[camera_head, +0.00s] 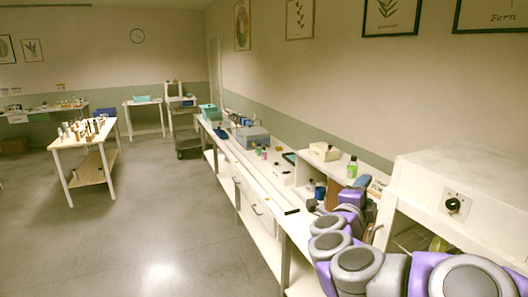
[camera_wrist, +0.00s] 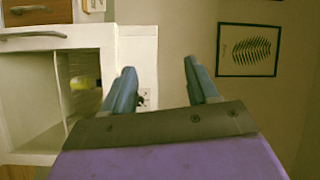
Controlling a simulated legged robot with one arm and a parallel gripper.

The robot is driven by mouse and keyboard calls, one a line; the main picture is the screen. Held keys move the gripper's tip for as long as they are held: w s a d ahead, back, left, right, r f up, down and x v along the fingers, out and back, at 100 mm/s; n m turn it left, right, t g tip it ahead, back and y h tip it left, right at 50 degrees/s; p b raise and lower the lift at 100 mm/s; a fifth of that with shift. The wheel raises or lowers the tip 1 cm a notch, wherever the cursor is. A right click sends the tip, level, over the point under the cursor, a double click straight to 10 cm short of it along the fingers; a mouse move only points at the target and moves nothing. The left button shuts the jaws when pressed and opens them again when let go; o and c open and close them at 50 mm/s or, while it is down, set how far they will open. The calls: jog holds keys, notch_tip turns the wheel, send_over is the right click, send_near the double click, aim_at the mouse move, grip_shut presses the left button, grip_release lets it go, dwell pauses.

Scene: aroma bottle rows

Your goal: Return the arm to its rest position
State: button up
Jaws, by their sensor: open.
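My gripper (camera_wrist: 162,92) shows in the wrist view with its two blue-grey fingers spread apart and nothing between them. It points toward a bare wall and the side of a white cabinet. In the head view my purple and grey arm is folded at the lower right, close to the bench and the white box-like unit.
A long white bench (camera_head: 262,190) runs along the right wall with a green bottle (camera_head: 352,167) and a grey box (camera_head: 252,137) on it. A white unit with a black knob (camera_head: 453,205) stands at right. A table with bottles (camera_head: 83,135) stands at left. The floor between is clear.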

jog(key=a+r+n+t+y, duration=0.2)
jog(key=a+n+t+y, duration=0.1)
jog(key=a+n+y, duration=1)
jog(key=s+a+f+n+g+y, duration=0.45)
jog(key=s+a+f+n, duration=0.2)
jog(key=s+a, duration=0.35)
jog(key=s+d+f+n+g+h, duration=0.25)
jog(key=s+f+g, duration=0.35)
jog(key=s, duration=0.4)
jog(key=s+d+f+n+g+h, duration=0.1)
jog(key=s+d+f+g, duration=0.3)
jog(key=s+f, duration=0.55)
jog(key=s+d+f+g+h, duration=0.1)
jog(key=s+d+g, duration=0.3)
jog(key=s, duration=0.8)
jog(key=shift+d+g+h, duration=0.35)
jog(key=shift+g+h, duration=0.1)
jog(key=shift+h, duration=0.35)
